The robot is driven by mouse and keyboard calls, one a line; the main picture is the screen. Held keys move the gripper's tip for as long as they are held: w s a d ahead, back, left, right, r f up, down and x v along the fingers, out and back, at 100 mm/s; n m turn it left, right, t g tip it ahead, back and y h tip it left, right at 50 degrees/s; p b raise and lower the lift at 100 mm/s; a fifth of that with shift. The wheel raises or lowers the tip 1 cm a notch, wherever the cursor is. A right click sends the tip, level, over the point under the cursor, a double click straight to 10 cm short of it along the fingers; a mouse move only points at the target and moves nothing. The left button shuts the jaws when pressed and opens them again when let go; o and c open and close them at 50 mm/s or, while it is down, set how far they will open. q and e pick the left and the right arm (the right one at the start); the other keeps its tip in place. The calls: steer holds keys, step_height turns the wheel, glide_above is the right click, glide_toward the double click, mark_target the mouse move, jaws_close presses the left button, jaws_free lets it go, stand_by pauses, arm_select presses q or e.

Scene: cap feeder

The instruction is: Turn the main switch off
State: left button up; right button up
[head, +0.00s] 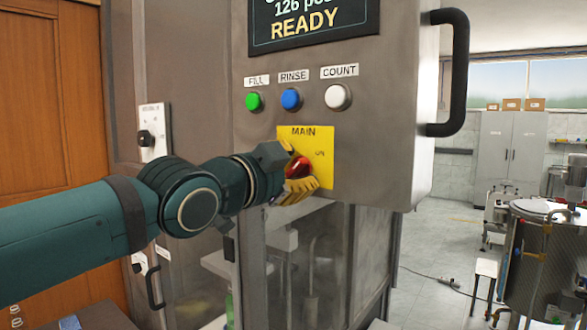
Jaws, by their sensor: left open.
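The main switch (298,167) is a red knob on a yellow plate (322,150) marked MAIN, on the front of the grey machine cabinet. My left gripper (297,172) reaches in from the left and is open, with its yellow-tipped fingers around the red knob. One finger is at the knob's upper left and the other is below it. I cannot tell whether the fingers touch the knob. The gripper hides the left part of the plate, and the knob's exact setting is hard to read. My right gripper is not in view.
Above the plate are a green FILL button (254,101), a blue RINSE button (291,99) and a white COUNT button (338,96). A display (310,25) reads READY. A black handle (457,75) sticks out at the cabinet's right. A black knob (146,139) sits at left.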

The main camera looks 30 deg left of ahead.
arm_select(q)
steer(key=shift+w, duration=0.1)
jaws_close()
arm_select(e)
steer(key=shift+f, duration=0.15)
arm_select(q)
steer(key=n+b, duration=0.3)
steer(key=shift+f, duration=0.15)
steer(key=n+b, duration=0.2)
steer(key=n, duration=0.2)
steer(key=shift+n+b, duration=0.4)
steer(key=n+b, duration=0.1)
steer(key=n, duration=0.3)
steer(key=shift+n, duration=0.3)
steer(key=shift+r+n, duration=0.2)
steer(key=shift+n, duration=2.5)
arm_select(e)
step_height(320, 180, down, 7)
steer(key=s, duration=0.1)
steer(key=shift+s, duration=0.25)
arm_select(q)
steer(key=shift+d, duration=0.1)
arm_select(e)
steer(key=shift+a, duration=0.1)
